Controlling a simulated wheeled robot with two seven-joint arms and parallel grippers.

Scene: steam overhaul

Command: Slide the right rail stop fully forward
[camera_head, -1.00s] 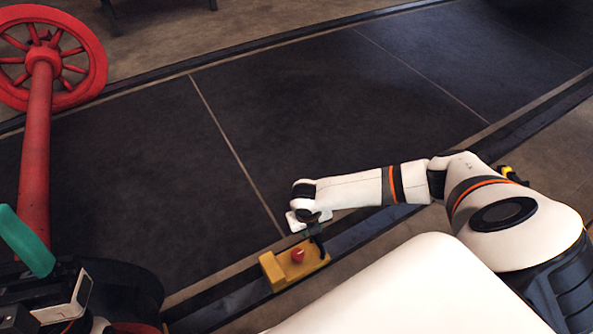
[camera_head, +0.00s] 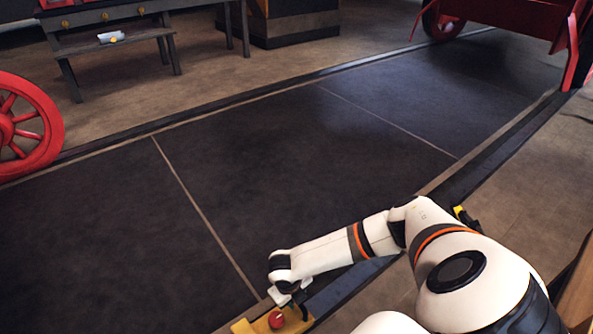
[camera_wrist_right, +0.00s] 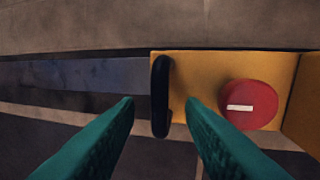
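The rail stop is a yellow block (camera_head: 252,326) with a red knob (camera_head: 276,320), sitting on the dark rail at the bottom of the head view and partly cut off. In the right wrist view the yellow block (camera_wrist_right: 205,66) carries the red knob (camera_wrist_right: 248,104) and an upright black handle (camera_wrist_right: 161,95) at its left end. My right gripper (camera_wrist_right: 160,101) is open, with one green finger on each side of the handle. Gaps show between fingers and handle. In the head view my right gripper (camera_head: 300,300) is at the block's right end. My left gripper is out of view.
The rail (camera_head: 345,283) runs up and right along the dark floor panels (camera_head: 110,235). A small yellow and black item (camera_head: 465,215) shows behind my right arm. A red wheel (camera_head: 20,125) stands at left and a grey bench (camera_head: 105,38) at the back.

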